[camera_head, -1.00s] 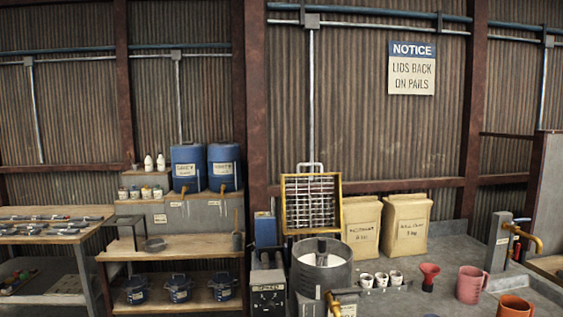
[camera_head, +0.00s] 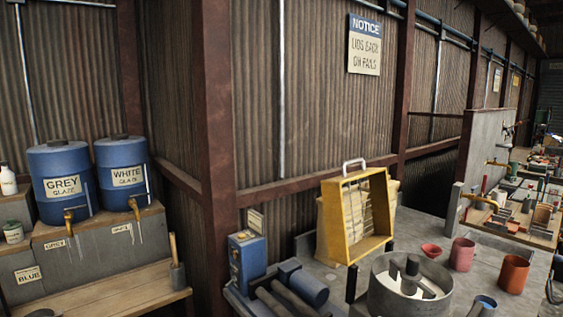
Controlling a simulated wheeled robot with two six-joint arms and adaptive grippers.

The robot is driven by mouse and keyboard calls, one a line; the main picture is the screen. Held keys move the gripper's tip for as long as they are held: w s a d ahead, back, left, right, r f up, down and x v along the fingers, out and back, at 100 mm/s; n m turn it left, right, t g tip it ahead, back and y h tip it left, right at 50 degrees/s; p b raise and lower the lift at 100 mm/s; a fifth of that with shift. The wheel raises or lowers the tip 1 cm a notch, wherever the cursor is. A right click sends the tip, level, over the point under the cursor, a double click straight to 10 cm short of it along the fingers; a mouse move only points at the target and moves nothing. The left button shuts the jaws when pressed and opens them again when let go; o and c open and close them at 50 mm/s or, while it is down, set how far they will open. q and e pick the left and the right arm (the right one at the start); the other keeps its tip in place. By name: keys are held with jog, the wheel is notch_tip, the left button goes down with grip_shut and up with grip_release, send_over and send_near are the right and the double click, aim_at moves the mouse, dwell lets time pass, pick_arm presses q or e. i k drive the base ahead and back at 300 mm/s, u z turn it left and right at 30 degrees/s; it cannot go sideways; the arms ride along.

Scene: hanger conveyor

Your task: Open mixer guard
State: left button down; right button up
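The mixer guard is a yellow frame with a barred grille (camera_head: 383,215) and a grey handle on top. It stands upright behind the mixer drum (camera_head: 376,297), clear of the drum's mouth. The drum is a round grey tub at the bottom of the view, open at the top. Grey mixing parts and pale material show inside it. The drum's lower part is cut off by the picture edge. Neither of my grippers is in view.
A blue control box (camera_head: 246,262) and a motor (camera_head: 303,286) stand left of the drum. A red funnel (camera_head: 431,251), pink jug (camera_head: 462,254) and red-brown pot (camera_head: 513,274) stand to its right. Blue glaze barrels (camera_head: 62,182) sit on a shelf at left.

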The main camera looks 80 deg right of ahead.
aim_at(339, 252)
jog(key=i, duration=0.8)
jog(key=z, duration=4)
jog(key=i, duration=0.4)
